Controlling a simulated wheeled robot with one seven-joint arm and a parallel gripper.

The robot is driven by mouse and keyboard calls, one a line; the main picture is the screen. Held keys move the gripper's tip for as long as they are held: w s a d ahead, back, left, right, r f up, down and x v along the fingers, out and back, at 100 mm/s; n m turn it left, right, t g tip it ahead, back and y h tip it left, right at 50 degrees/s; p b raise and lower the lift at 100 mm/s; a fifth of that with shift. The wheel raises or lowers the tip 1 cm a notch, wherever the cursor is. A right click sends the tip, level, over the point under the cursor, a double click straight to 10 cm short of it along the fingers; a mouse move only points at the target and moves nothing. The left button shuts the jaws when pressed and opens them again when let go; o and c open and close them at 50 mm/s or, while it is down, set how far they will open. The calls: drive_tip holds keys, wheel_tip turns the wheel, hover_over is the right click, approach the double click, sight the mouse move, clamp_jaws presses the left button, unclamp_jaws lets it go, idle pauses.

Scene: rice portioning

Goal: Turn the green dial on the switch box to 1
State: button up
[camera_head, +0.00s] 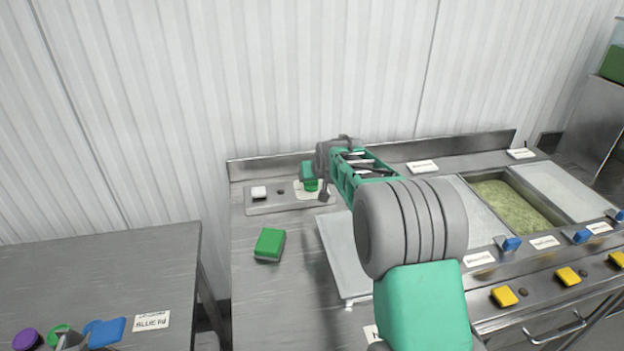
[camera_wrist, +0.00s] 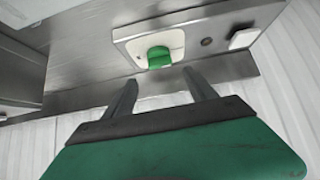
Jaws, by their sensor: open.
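The switch box (camera_wrist: 190,22) is a metal panel on the counter; in the head view it lies at the back left (camera_head: 268,206). Its green dial (camera_wrist: 158,57) sits on a white plate (camera_wrist: 130,46). No numbers are readable, so the dial's setting cannot be told. My gripper (camera_wrist: 158,77) is open and empty. In the wrist view its two dark fingertips are spread to either side of the dial, just short of it, with no visible contact. In the head view my gripper (camera_head: 318,189) is over the dial's end of the box and partly covers the dial (camera_head: 311,184).
A white switch (camera_head: 259,192) and a small dark round spot (camera_head: 281,191) share the box. A green block (camera_head: 269,244) lies on the counter in front. Metal lids (camera_head: 342,262) and an open pan (camera_head: 512,205) are to the right. A corrugated wall (camera_head: 250,80) stands close behind.

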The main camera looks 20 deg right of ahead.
sight(312, 187)
drive_tip(key=p+x, duration=0.1)
drive_tip(key=x, duration=0.6)
drive_tip(key=shift+w+p, duration=0.1)
drive_tip(key=shift+p, duration=0.2)
drive_tip(key=shift+c, duration=0.5)
drive_tip(key=c, duration=1.3)
